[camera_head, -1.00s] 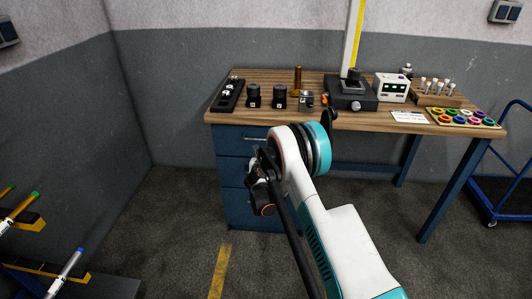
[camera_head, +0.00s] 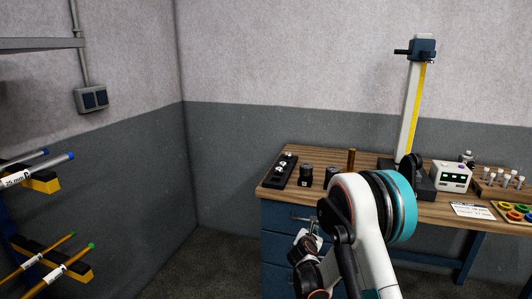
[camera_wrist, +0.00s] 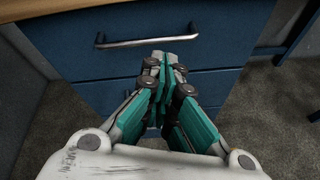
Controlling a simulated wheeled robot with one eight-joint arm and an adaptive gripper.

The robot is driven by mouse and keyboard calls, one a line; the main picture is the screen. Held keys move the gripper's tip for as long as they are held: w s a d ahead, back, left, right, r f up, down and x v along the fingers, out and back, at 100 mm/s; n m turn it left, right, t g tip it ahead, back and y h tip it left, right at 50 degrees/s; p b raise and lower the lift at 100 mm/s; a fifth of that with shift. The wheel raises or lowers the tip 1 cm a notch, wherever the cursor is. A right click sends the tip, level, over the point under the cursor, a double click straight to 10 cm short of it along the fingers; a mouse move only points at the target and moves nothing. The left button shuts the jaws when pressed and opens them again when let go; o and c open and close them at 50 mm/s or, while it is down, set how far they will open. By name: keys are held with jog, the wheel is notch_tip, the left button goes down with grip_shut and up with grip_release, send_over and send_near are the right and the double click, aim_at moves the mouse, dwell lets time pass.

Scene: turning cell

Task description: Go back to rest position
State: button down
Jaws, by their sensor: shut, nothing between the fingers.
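My gripper (camera_wrist: 165,62) is shut and empty in the wrist view, its fingertips together in front of the blue drawer front (camera_wrist: 100,75) just below a metal drawer handle (camera_wrist: 147,40). I cannot tell whether it touches the drawer. In the head view my arm is folded in front of the workbench (camera_head: 268,184), with the wrist low by the drawers (camera_head: 277,245). The gripper's fingers are hard to make out there.
On the bench stand a black tray (camera_head: 284,170), dark cylinders (camera_head: 306,175), a brass rod (camera_head: 351,160), a height gauge (camera_head: 413,100) and a white meter (camera_head: 452,176). A bar rack (camera_head: 45,182) is on the left wall. Floor between is clear.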

jog(key=s+d+r+m+g+y, duration=0.1)
jog(key=s+d+r+m+g, duration=0.25)
jog(key=s+r+m, duration=1.45)
jog(key=s+a+r+m+g+y, duration=0.1)
jog(key=s+m, duration=0.4)
jog(key=s, duration=1)
jog(key=s+a+r+m+g+y, duration=0.1)
jog(key=s+m, duration=0.4)
jog(key=s, duration=1)
jog(key=shift+s+a+r+y, duration=0.15)
jog(key=shift+a+r+y, duration=0.25)
jog(key=shift+r+y, duration=0.35)
